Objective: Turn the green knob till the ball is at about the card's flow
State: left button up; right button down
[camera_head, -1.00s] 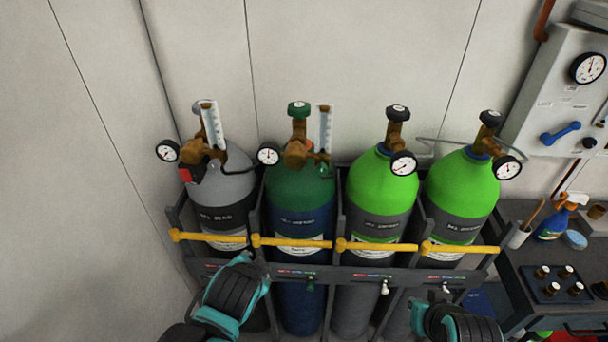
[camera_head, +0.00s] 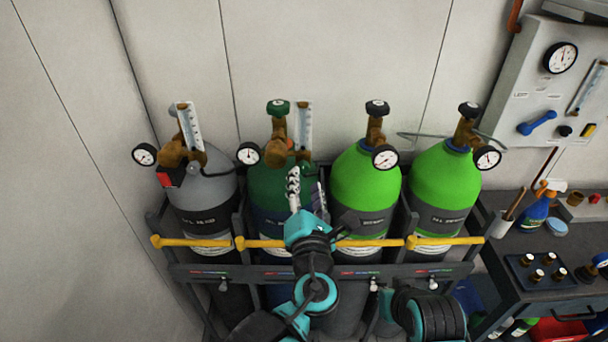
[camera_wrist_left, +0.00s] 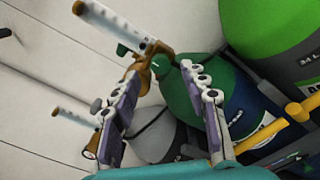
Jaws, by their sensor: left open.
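A dark green cylinder (camera_head: 270,185) stands second from left in the rack. A green handwheel (camera_head: 278,107) tops its brass valve, with a clear flow tube (camera_head: 304,125) beside it. In the left wrist view, the tube (camera_wrist_left: 118,27) runs to the upper left, and a small green knob (camera_wrist_left: 160,64) sits by the brass body. My left gripper (camera_head: 306,190) is open in front of the cylinder. In the left wrist view, its fingers (camera_wrist_left: 163,85) stand apart on either side of the knob's line of sight, apparently empty. I cannot make out the ball or a card's flow value.
A grey cylinder (camera_head: 206,187) with its own flow tube stands left, two bright green cylinders (camera_head: 366,183) right. Yellow bars (camera_head: 190,242) cross the rack front. Dial gauges (camera_head: 248,154) stick out near the valves. A cart (camera_head: 510,285) with bottles stands at right.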

aim_at(304, 169)
pick_arm(q)
jog(key=shift+w+a+b, duration=0.1)
jog(key=shift+w+b, duration=0.4)
jog(key=shift+w, duration=1.8)
grip_shut()
jog(key=shift+n, duration=0.4)
